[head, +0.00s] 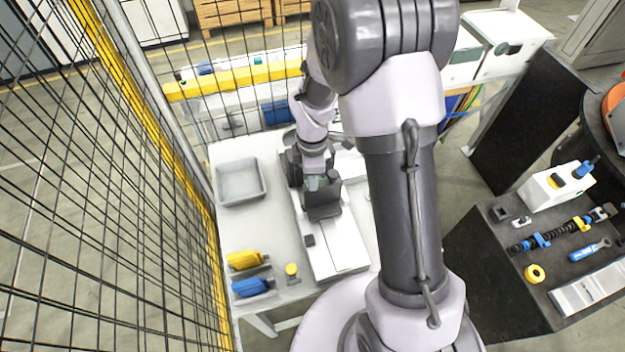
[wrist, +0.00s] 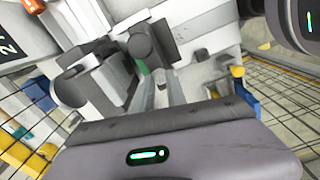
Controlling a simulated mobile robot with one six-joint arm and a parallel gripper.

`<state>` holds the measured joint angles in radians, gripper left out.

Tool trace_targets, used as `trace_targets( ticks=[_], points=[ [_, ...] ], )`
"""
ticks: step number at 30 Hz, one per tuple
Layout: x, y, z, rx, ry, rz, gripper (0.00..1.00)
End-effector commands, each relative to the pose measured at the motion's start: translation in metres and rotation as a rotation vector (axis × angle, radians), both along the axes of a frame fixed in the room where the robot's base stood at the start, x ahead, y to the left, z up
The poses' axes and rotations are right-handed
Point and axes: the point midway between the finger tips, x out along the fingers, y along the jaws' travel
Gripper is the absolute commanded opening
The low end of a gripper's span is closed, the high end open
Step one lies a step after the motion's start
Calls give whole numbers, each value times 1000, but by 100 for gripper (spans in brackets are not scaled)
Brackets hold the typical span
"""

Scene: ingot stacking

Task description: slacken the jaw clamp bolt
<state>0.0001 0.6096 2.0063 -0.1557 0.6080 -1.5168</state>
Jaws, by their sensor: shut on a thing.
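In the wrist view the two light grey fingers of my gripper (wrist: 163,88) point at a dark grey clamp (wrist: 158,42) with a round knob-like end. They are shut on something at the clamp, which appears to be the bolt. The bolt itself is too hidden to make out between the fingertips. In the head view my gripper is down at the clamp on the long white plate (head: 338,258). The arm and the dark bodies there hide the contact.
A grey empty tray (head: 240,182) lies left on the white bench. A yellow tool (head: 245,259), a blue tool (head: 252,287) and a small yellow knob (head: 291,269) lie at its front left. Wire fencing (head: 130,200) stands close on the left. A dark table (head: 500,290) with tools stands right.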

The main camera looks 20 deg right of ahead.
Motion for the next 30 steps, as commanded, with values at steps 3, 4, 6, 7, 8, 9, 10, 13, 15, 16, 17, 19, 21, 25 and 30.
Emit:
trace_targets(
  ticks=[3,4,6,7,8,9,10,13,15,16,17,19,21,25,30],
  points=[
    [-1,0,3,0,2,193,0],
    [-1,0,3,0,2,222,0],
    [0,0,1,0,1,244,0],
    [0,0,1,0,1,244,0],
    [0,0,0,0,1,243,0],
    [0,0,0,0,0,242,0],
    [0,0,0,0,0,242,0],
    [0,0,3,0,2,333,0],
    [-1,0,4,0,2,458,0],
    [-1,0,3,0,2,496,0],
    [0,0,3,-1,2,521,0],
    [0,0,1,-1,1,536,0],
    [0,0,0,-1,0,534,0],
    [0,0,0,-1,0,533,26],
    [0,0,0,-1,1,532,26]
  ],
)
